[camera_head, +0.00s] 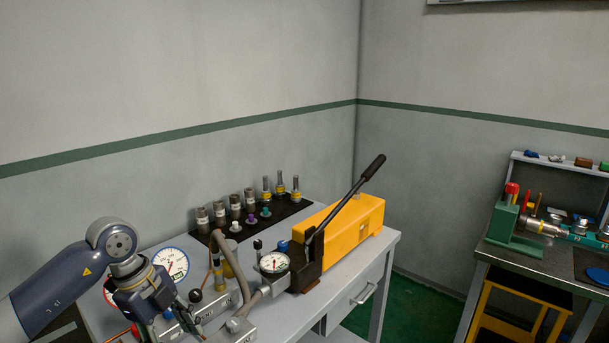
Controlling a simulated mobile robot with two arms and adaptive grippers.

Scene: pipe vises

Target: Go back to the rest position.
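My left arm comes in from the lower left, and its gripper (182,318) hangs over the front left of the grey workbench (350,267). The gripper is partly cut off by the bottom edge, and I cannot tell how far apart its fingers are or whether it touches anything. It is close to metal fittings and a hose at the front of the bench. My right gripper is not in view.
A yellow hand pump (352,225) with a raised black lever (346,197) stands on the bench, beside a gauge (273,262). Several cylindrical fittings stand on a black mat (287,208). A second bench (520,258) with a green vise (509,227) is at the right.

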